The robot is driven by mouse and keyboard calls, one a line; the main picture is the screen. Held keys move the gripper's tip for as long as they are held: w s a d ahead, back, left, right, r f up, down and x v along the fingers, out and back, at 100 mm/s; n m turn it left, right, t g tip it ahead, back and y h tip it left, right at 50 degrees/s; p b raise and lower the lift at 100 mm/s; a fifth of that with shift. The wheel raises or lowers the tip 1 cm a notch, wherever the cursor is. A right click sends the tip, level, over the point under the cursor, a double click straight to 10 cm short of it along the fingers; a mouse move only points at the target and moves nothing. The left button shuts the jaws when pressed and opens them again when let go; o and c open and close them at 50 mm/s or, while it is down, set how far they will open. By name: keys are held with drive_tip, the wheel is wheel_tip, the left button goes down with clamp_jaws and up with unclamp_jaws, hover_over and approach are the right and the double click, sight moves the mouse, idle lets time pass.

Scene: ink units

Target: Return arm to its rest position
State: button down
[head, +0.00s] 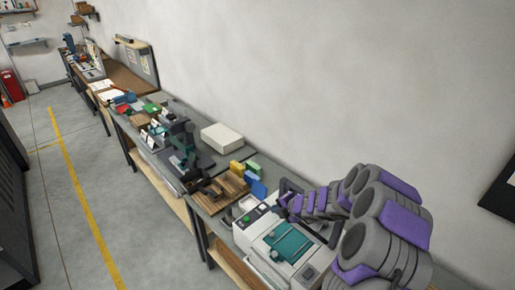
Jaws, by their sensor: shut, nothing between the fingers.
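My arm, grey with purple panels, fills the lower right of the head view and reaches left over the bench. My gripper (284,200) is at the end of its small purple wrist segments, small and dark in the picture. It is shut and holds nothing I can see. It is by the back left of a white machine with a teal panel (288,243). I cannot tell whether it touches the machine.
A long workbench (211,203) runs along the wall. It carries a dark machine (178,145), a wooden board (225,187), a white box (221,138) and yellow, green and blue blocks (254,186). The floor left of the bench, with a yellow line (80,190), is clear.

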drive_tip(key=s+a+r+n+y+b, duration=0.2)
drive_tip(key=s+a+r+n+b, duration=0.15)
drive_tip(key=a+n, duration=0.3)
drive_tip(key=s+a+r+n+g+b, duration=0.2)
drive_tip(key=s+a+n+g+b, duration=0.15)
drive_tip(key=s+n, duration=0.6)
drive_tip(key=s+a+r+n+g+b, duration=0.2)
drive_tip(key=s+a+n+b, duration=0.3)
drive_tip(key=s+n, duration=0.45)
drive_tip(key=s+d+f+n+g+h+b, duration=0.1)
drive_tip(key=s+d+f+n+h+b, duration=0.1)
drive_tip(key=s+d+n, duration=0.3)
drive_tip(key=s+d+f+n+g+h+b, duration=0.1)
drive_tip(key=s+d+f+n+h+b, duration=0.2)
drive_tip(key=s+n, duration=0.6)
drive_tip(key=s+d+f+n+g+h+b, duration=0.1)
drive_tip(key=s+d+f+n+h+b, duration=0.2)
drive_tip(key=s+d+n, duration=0.4)
drive_tip(key=s+f+b, duration=0.1)
drive_tip(key=s+b, duration=0.1)
drive_tip(key=s, duration=0.2)
drive_tip(key=shift+s+d+g+b, duration=0.3)
drive_tip(key=shift+s+g+b, duration=0.05)
drive_tip(key=shift+s, duration=0.05)
drive_tip(key=shift+f, duration=0.1)
